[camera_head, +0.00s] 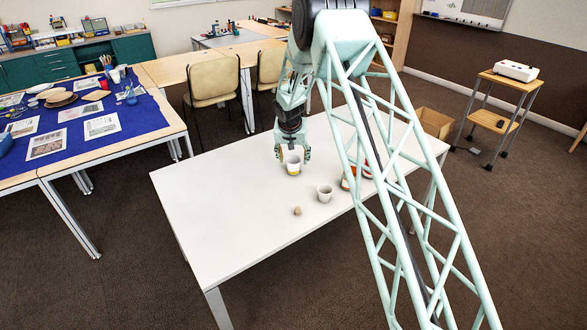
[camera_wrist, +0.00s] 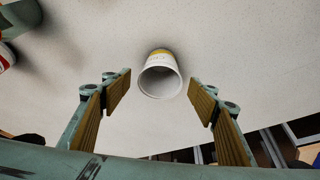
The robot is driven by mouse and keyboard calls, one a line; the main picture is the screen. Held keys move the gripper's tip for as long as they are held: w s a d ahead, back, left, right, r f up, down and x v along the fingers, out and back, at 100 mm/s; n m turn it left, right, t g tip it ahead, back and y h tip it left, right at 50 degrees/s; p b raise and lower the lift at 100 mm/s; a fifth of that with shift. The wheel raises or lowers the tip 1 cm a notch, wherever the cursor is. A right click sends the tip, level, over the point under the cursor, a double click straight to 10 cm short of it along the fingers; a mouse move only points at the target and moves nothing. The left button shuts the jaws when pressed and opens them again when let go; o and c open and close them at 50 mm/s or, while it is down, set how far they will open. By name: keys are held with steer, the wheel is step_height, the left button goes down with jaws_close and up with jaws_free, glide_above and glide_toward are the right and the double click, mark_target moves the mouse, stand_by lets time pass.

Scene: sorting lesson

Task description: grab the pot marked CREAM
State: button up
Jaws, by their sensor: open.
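A white pot with a yellow band (camera_head: 293,169) stands on the white table (camera_head: 225,190). In the wrist view this pot (camera_wrist: 160,77) lies ahead, centred between the fingertips, with its open mouth towards the camera. My gripper (camera_head: 292,153) is open around or just short of the pot, with a visible gap on both sides in the wrist view. An orange-and-white pot (camera_head: 346,180) and a red pot (camera_head: 366,170) stand to the right, partly hidden by my arm. No label reading CREAM is legible.
A pale empty-looking cup (camera_head: 325,193) and a small brown lump (camera_head: 297,211) are near the table's front edge. A red-and-white pot (camera_wrist: 4,55) shows at the wrist view's left edge. The table's left part is clear. Chairs (camera_head: 213,82) stand behind it.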

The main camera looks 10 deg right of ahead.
steer(key=shift+x, duration=1.05)
steer(key=shift+c, duration=0.5)
steer(key=c, duration=0.6)
